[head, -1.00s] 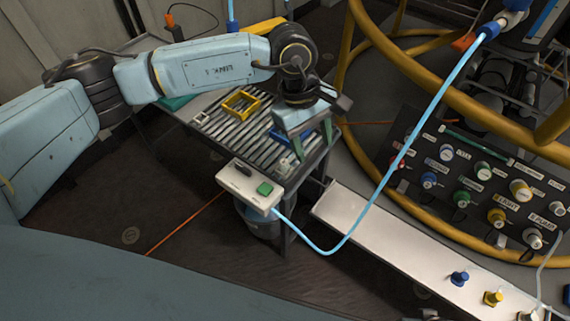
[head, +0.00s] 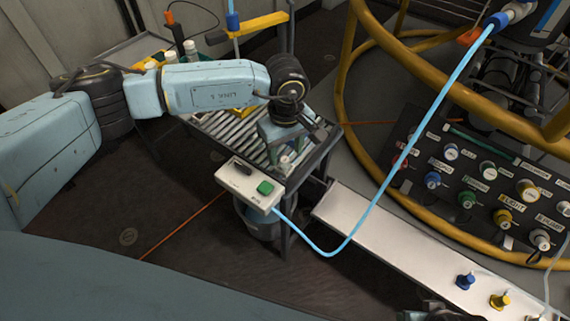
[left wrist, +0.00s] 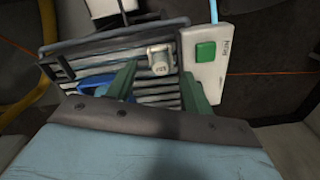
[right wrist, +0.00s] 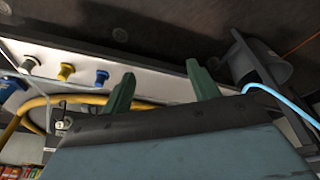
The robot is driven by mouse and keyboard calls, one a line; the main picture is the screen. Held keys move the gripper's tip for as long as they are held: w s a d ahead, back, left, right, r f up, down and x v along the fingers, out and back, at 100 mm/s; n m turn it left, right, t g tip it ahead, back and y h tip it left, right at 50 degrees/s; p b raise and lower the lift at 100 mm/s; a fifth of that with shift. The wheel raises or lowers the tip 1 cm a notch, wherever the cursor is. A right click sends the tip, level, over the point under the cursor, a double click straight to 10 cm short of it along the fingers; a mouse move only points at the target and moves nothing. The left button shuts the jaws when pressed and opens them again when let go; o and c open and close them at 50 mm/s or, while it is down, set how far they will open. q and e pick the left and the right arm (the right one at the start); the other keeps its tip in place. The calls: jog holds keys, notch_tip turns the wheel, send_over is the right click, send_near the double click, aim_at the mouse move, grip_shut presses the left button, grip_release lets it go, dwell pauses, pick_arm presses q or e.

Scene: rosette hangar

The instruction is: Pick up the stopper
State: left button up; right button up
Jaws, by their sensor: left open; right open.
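A small pale, capped piece (left wrist: 160,62) with a dark label, which looks like the stopper, sits on a slatted rack (left wrist: 100,48) in the left wrist view. It also shows small in the head view (head: 285,163), near the rack's front corner. My left gripper (head: 283,154) is over that corner. Its green fingers are open, and the pale piece appears between them in the left wrist view (left wrist: 159,74); I cannot tell the height gap. My right gripper (right wrist: 160,86) is open and empty, facing a white ledge (right wrist: 150,82).
A control box with a green button (head: 265,188) hangs at the rack's front, trailing a light blue hose (head: 385,180). A blue piece (left wrist: 96,84) lies on the rack. Blue (head: 465,281) and yellow (head: 500,300) knobbed pieces stand on the ledge. A yellow tubular frame (head: 345,110) stands right.

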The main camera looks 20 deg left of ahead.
aim_at(285, 159)
pick_arm(q)
notch_tip(285, 159, down, 3)
jog(key=shift+a+f+b, duration=0.1)
jog(key=shift+b, duration=0.3)
pick_arm(e)
jog(key=shift+a+r, duration=0.25)
jog(key=shift+r, duration=0.4)
jog(key=shift+a+r, duration=0.25)
jog(key=shift+r, duration=0.35)
pick_arm(q)
jog(key=c, duration=0.9)
